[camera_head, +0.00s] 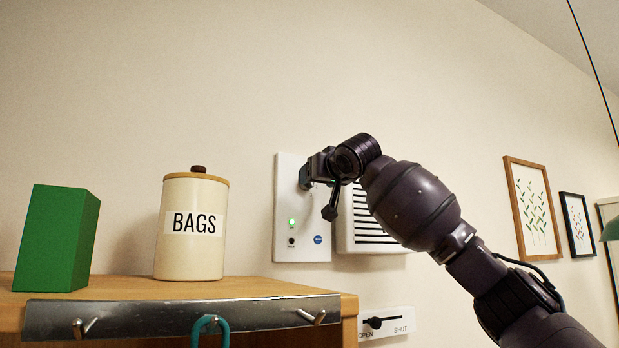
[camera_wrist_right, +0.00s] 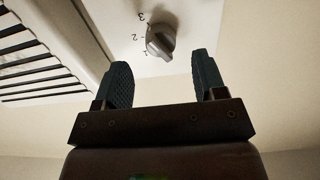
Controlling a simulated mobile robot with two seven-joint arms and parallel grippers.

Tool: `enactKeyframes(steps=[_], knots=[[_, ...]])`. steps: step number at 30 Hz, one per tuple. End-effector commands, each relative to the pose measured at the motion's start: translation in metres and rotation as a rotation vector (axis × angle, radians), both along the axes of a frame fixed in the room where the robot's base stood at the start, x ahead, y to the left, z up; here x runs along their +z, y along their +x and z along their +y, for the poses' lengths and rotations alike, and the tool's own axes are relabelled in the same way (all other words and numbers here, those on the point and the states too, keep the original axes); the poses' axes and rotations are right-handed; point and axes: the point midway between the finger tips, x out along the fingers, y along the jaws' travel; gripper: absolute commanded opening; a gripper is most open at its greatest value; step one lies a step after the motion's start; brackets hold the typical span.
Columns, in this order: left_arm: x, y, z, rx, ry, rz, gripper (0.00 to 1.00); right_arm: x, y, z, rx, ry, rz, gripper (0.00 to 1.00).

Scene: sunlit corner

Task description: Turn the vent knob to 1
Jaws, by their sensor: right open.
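The vent knob (camera_wrist_right: 161,40) is grey and sits on a white panel, with the marks 3, 2 and 1 printed along its left side in the right wrist view. I cannot tell for certain which mark it points to. My right gripper (camera_wrist_right: 162,68) is open and empty. Its dark fingertips are just short of the knob, which shows beyond the gap between them. In the head view the white panel (camera_head: 290,247) is on the wall, and my right gripper (camera_head: 308,176) is in front of its upper part and hides the knob. My left gripper is out of view.
A louvred vent (camera_head: 368,222) adjoins the panel on the right. An OPEN/SHUT slider (camera_head: 386,322) is below. A wooden shelf (camera_head: 245,286) at lower left holds a BAGS canister (camera_head: 190,250) and a green block (camera_head: 55,240). The wall above is clear.

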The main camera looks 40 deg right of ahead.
Motion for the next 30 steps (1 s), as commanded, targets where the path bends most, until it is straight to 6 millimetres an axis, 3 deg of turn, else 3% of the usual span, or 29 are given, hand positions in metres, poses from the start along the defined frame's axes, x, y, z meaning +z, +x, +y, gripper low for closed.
enactKeyframes(steps=[3, 9, 21, 30], knots=[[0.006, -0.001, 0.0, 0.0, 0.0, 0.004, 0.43, 0.002, 0.019, -0.005, 0.001, 0.001, 0.002, 0.64], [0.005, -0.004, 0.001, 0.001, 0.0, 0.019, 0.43, 0.001, 0.038, -0.011, 0.001, 0.0, 0.001, 0.64], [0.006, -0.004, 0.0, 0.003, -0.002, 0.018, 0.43, 0.0, 0.043, -0.013, 0.001, 0.0, 0.0, 0.64], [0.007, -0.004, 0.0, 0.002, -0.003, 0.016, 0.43, 0.0, 0.043, -0.013, 0.001, 0.0, 0.0, 0.2]])
